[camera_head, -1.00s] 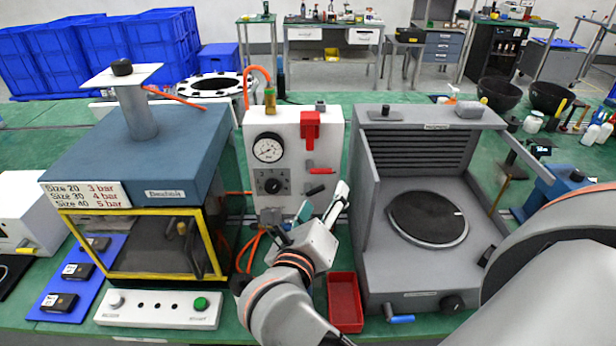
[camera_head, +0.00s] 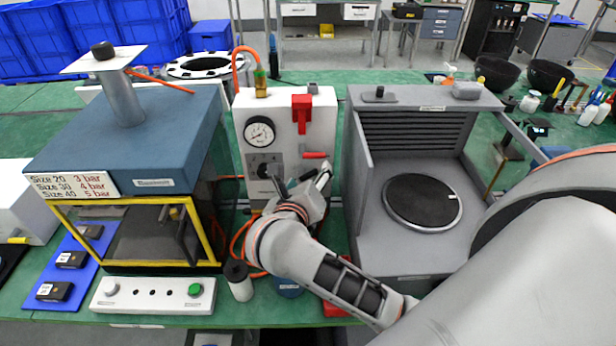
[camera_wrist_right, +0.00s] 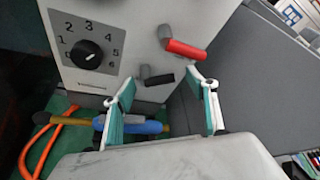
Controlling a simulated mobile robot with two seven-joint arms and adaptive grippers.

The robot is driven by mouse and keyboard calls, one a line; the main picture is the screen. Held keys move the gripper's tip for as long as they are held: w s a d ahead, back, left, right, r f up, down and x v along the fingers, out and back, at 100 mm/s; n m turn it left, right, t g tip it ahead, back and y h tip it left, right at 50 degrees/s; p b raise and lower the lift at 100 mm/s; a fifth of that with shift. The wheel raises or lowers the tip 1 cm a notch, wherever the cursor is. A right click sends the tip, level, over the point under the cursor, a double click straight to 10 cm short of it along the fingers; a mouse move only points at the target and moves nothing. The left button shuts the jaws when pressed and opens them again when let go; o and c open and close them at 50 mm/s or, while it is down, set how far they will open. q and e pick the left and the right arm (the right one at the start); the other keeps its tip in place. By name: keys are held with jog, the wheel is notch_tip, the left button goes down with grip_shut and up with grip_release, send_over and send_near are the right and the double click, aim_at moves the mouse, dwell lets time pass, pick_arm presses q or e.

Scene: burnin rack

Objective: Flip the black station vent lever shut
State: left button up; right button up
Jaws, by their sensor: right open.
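The black vent lever (camera_wrist_right: 160,79) sits low on the white station panel (camera_wrist_right: 150,25) in the right wrist view, its handle pointing right and slightly up there. My right gripper (camera_wrist_right: 163,98) is open. Its two teal-padded fingers stand apart, one to each side of the lever in the picture, and I see no clear contact. In the head view my right gripper (camera_head: 302,178) is in front of the panel's lower part and mostly hides the black lever. My left gripper is not in view.
A red lever (camera_wrist_right: 185,49) is just above the black one. A numbered dial (camera_wrist_right: 87,54) is to its left, and a pressure gauge (camera_head: 259,133) is higher up. A grey chamber (camera_head: 405,225) stands close on the right. A blue-topped press box (camera_head: 130,150) stands on the left.

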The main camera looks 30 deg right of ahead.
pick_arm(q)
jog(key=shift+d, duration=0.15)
pick_arm(e)
jog(key=shift+c, duration=0.3)
jog(key=c, duration=1)
pick_arm(q)
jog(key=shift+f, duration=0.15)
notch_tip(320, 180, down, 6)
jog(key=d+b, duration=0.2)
jog(key=b, duration=0.6)
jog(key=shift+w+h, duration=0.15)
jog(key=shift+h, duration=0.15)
pick_arm(e)
jog(key=m+y, duration=0.1)
jog(key=m+t+y, duration=0.1)
jog(key=m, duration=0.1)
jog(key=f+m, duration=0.1)
jog(key=shift+s+d+m+y, duration=0.1)
jog(key=shift+d+m+y, duration=0.2)
jog(key=shift+y, duration=0.1)
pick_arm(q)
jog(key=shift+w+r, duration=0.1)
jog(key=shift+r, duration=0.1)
